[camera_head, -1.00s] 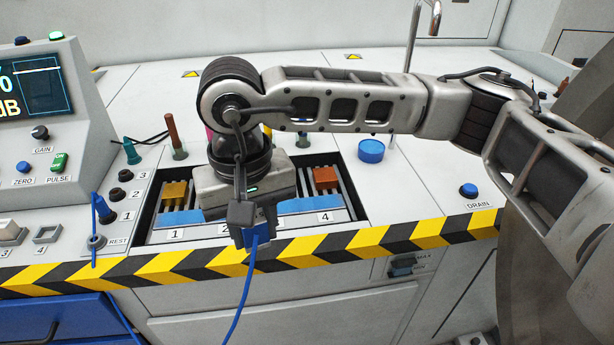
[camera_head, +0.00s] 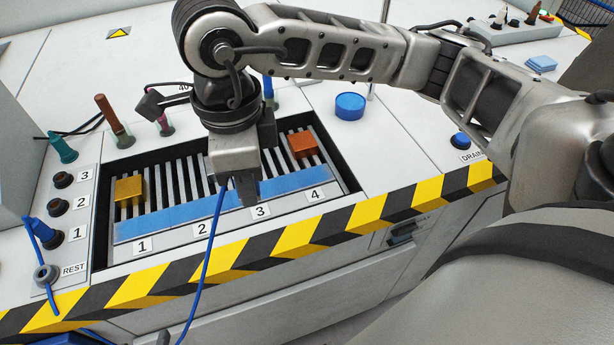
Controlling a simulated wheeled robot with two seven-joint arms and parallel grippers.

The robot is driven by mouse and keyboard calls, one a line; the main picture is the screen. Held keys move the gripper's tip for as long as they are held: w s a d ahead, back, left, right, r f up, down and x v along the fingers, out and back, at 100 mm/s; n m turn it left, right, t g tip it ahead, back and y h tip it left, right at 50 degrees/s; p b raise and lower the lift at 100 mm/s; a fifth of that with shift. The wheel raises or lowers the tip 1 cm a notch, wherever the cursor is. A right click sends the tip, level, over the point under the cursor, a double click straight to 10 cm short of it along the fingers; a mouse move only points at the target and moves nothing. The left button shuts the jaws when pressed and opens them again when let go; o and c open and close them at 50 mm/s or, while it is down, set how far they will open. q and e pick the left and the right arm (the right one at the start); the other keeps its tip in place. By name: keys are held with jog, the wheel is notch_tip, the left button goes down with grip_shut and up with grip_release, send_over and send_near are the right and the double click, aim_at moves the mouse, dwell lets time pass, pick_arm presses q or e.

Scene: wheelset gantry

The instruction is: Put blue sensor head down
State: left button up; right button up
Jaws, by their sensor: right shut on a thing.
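My right gripper (camera_head: 245,190) reaches down over the slotted tray (camera_head: 178,240), above the blue strip between labels 2 and 3. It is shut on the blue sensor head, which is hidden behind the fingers. The blue cable (camera_head: 208,255) comes out beside the fingers and hangs down over the front edge of the bench. I cannot tell whether the head touches the tray. The grey REST holder (camera_head: 46,273) is at the left, with a blue cable by it. My left gripper is not in view.
A yellow block (camera_head: 129,190) lies in the tray's left part and an orange block (camera_head: 302,144) in its right part. Colored probes, including a teal one (camera_head: 62,150), stand behind and left. A blue round cap (camera_head: 350,106) and a DRAIN button (camera_head: 461,140) are to the right.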

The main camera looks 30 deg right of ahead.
jog(key=s+d+m, duration=0.2)
jog(key=d+m, duration=0.1)
jog(key=m, duration=1)
jog(key=m+b, duration=0.3)
jog(key=m, duration=0.5)
send_over(307, 178)
jog(key=s, duration=0.1)
jog(key=f, duration=0.9)
jog(key=shift+a+f, duration=0.2)
jog(key=shift+a, duration=0.2)
jog(key=shift+w+d+f, duration=0.35)
jog(key=shift+w+f, duration=0.1)
jog(key=shift+f, duration=0.2)
jog(key=shift+w+d+f, duration=0.1)
jog(key=shift+f, duration=1.55)
